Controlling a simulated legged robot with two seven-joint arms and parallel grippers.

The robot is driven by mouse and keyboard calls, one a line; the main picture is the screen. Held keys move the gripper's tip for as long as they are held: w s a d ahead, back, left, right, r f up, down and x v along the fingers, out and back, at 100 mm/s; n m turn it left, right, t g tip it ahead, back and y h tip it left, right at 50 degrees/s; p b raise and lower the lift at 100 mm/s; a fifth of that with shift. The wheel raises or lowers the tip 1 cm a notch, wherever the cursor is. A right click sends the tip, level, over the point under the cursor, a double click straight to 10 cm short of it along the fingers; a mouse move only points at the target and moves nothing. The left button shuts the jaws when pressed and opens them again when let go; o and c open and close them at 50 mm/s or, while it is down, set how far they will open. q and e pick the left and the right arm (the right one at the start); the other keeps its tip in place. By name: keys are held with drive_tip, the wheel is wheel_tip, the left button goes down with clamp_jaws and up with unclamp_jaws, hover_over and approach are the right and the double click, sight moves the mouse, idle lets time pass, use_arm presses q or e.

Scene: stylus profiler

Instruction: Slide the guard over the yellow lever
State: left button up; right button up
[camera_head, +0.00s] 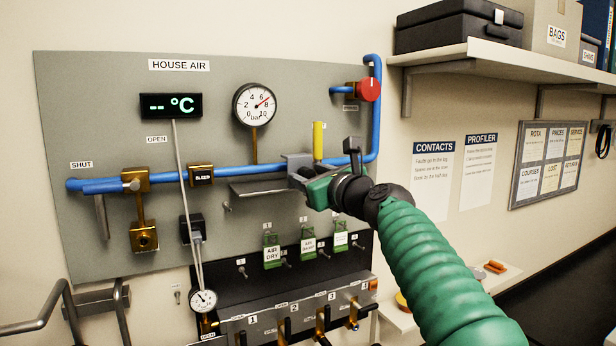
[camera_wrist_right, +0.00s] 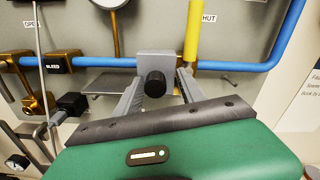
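The yellow lever (camera_head: 319,140) stands upright on the blue pipe, right of the gauge; it also shows in the right wrist view (camera_wrist_right: 192,35). The grey guard (camera_wrist_right: 157,62) is a block with a black knob (camera_wrist_right: 155,84), just left of the lever and apart from it. It sits at the right part of a grey horizontal rail (camera_head: 262,188). My right gripper (camera_head: 305,178) is at the guard. In the wrist view its two grey fingers are apart on either side of the knob, with a gap visible at the right. The lever's lower end is partly hidden. My left gripper is out of view.
The blue pipe (camera_head: 240,170) crosses the board and rises at the right. A round gauge (camera_head: 255,104) and a red knob (camera_head: 369,89) are above. Green tags (camera_head: 271,251) hang below my right gripper. A shelf (camera_head: 480,52) juts out at the upper right.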

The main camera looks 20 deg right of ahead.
drive_tip(key=shift+d, duration=0.15)
drive_tip(key=s+b, duration=0.5)
drive_tip(key=s, duration=1.1)
drive_tip(key=shift+s+d, duration=0.35)
drive_tip(key=shift+w+f, duration=0.1)
